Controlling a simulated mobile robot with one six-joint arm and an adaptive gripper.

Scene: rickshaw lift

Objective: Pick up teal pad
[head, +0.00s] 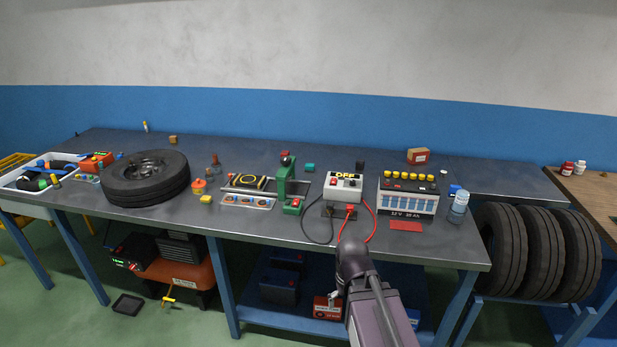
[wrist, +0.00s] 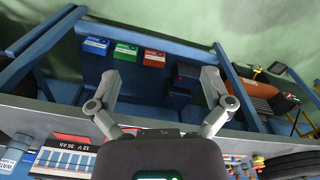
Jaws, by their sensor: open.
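A small teal block (head: 310,167), which looks like the teal pad, lies on the grey workbench (head: 260,228), behind and right of the green press (head: 284,183). I do not see it in the wrist view. My gripper (wrist: 161,75) is open and empty in the wrist view, its two fingers spread wide. It points down past the bench's front edge toward the lower shelf, away from the teal block. In the head view my arm rises at the bottom right of centre, and the gripper's fingers cannot be made out there.
A grey power box (head: 343,187) with red and black cables and a large battery (head: 408,194) stand right of the press. A tyre (head: 146,178) lies at the left. A water bottle (head: 458,206) stands near the right end. The bench's back strip is mostly clear.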

